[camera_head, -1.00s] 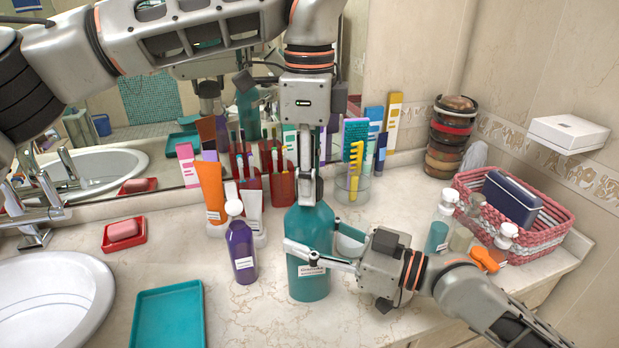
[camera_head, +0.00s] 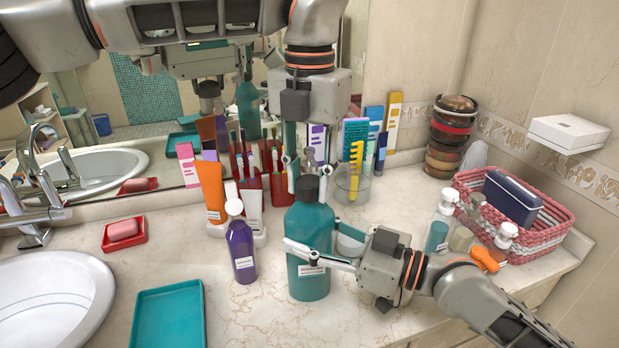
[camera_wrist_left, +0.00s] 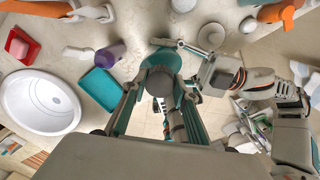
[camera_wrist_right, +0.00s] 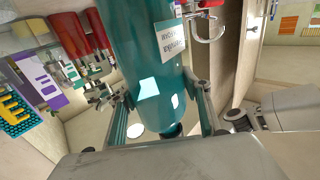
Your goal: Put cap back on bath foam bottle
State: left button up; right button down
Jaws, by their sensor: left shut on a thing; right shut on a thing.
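The teal bath foam bottle (camera_head: 311,222) stands upright on the counter and fills much of the right wrist view (camera_wrist_right: 140,60). Its dark grey cap (camera_head: 307,188) is at the neck, upright and in line with the bottle; I cannot tell how tightly it sits. My left gripper (camera_head: 306,172) points down from above, shut on the cap, which shows between its fingers in the left wrist view (camera_wrist_left: 158,82).
A purple bottle (camera_head: 241,250) stands close left of the bath foam. Orange and white tubes (camera_head: 210,190), red cups and a glass with a yellow comb (camera_head: 356,160) stand behind. A teal tray (camera_head: 169,318) lies front left; a pink basket (camera_head: 548,222) is at right.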

pick_arm(q)
jog(key=m, duration=0.3)
jog(key=shift+m, duration=0.4)
jog(key=m, duration=1.3)
jog(key=shift+m, duration=0.3)
jog(key=o, duration=1.3)
jog(key=shift+f, duration=0.1)
notch_tip(320, 180, up, 12)
pick_arm(e)
jog(key=c, duration=1)
grip_release()
